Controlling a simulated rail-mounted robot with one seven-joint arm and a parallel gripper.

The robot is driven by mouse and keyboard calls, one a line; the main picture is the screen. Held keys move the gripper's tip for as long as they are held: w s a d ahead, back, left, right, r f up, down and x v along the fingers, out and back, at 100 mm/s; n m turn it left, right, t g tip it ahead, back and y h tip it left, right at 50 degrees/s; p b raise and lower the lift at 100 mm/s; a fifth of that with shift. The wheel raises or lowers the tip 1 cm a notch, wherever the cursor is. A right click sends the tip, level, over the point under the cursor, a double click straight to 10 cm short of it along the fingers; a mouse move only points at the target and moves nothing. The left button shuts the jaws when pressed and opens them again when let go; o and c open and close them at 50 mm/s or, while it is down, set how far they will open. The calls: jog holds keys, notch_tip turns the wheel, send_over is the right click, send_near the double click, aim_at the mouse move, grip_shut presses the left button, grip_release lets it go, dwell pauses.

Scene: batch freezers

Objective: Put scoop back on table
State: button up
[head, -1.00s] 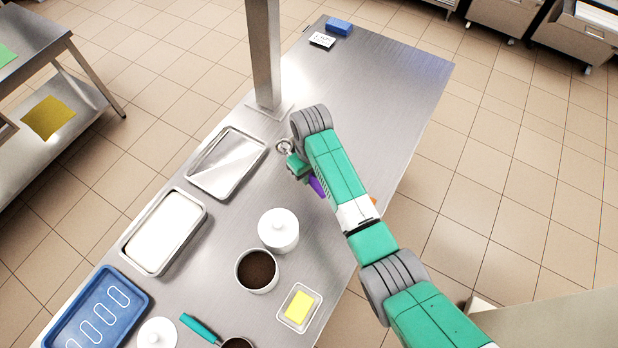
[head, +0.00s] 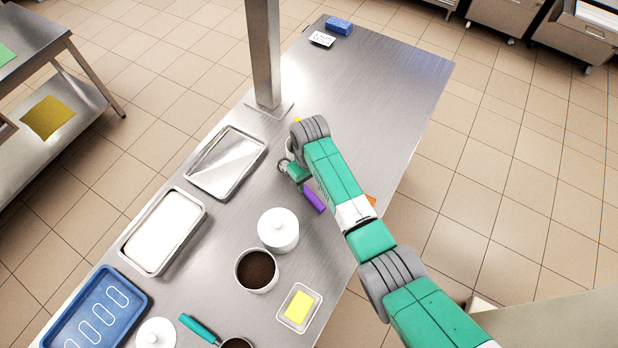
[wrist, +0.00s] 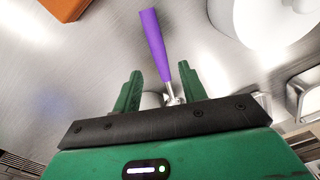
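A scoop with a purple handle (head: 314,200) appears to lie on the steel table (head: 390,85), just below my arm's end in the head view. In the wrist view, its purple handle (wrist: 154,45) points away from my gripper (wrist: 160,70), and its thin metal neck shows between the fingers, nearer the right one. The fingers stand apart, with gaps beside the neck. The scoop's head is hidden behind the gripper body. In the head view my arm hides the fingertips.
A white lidded jar (head: 278,229) and an open container of dark stuff (head: 257,270) stand close below. Metal trays (head: 227,162) line the left side. A post (head: 264,55) rises behind my gripper. An orange item (head: 371,200) lies partly hidden at the right. The far table is mostly clear.

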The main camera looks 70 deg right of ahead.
jog(key=shift+r, duration=0.15)
notch_tip(320, 180, up, 13)
jog(key=p, duration=0.1)
jog(key=shift+f, duration=0.2)
dwell(0.4)
jog(key=w+a+r+n+t+h, duration=0.2)
jog(key=w+a+r+t, duration=0.2)
jog(key=w+a+r, duration=0.45)
jog(key=w+a+r+n+t+h, duration=0.15)
jog(key=w+a+r+t, duration=0.35)
jog(key=w+r, duration=0.65)
jog(key=w+a+r+n+t, duration=0.15)
jog(key=a+r+t, duration=0.45)
jog(key=a+r, duration=0.7)
jog(key=s+a+r+t+y, duration=0.1)
jog(key=s+a+r+t, duration=0.4)
jog(key=r, duration=0.6)
jog(key=s+a+r+n+t+y, duration=0.1)
jog(key=s+a+r+t+y, duration=0.1)
jog(key=s+a+r+t, duration=0.3)
jog(key=s+a+r, duration=0.4)
jog(key=a+r, duration=0.2)
jog(key=shift+n, duration=0.3)
